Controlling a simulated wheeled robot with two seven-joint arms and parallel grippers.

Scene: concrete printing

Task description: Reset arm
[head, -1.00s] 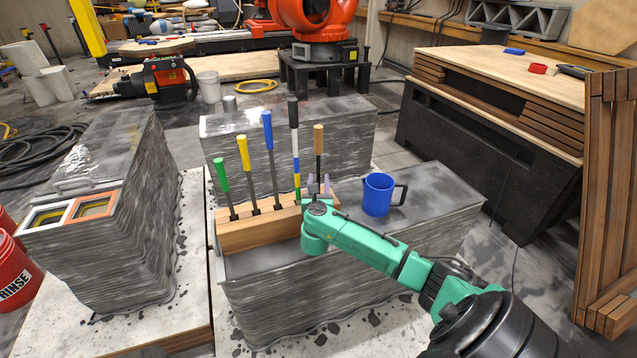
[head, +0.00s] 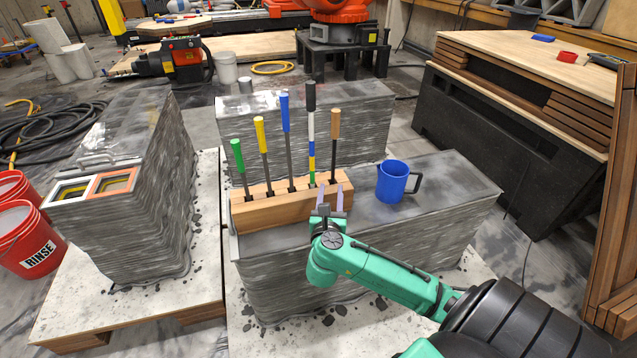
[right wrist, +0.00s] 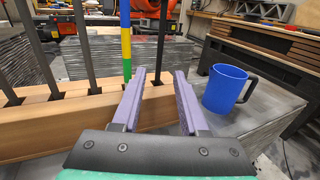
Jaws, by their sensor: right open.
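My right gripper (head: 331,197) is open and empty in front of the wooden tool rack (head: 263,210), near its right end. Its two purple fingers also show in the right wrist view (right wrist: 160,88), with nothing between them. The green right arm comes in from the lower right in the head view. The rack holds several upright tools with green, yellow, blue, black and wooden handles. A blue mug (head: 392,181) stands to the right of the gripper on the grey layered concrete block (head: 440,190), apart from the fingers. My left gripper is not in view.
Another concrete block (head: 120,200) at left carries white and orange frames. Red buckets (head: 25,240) stand at the far left. A wooden-topped bench (head: 530,80) is at right. The block's top right of the mug is clear.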

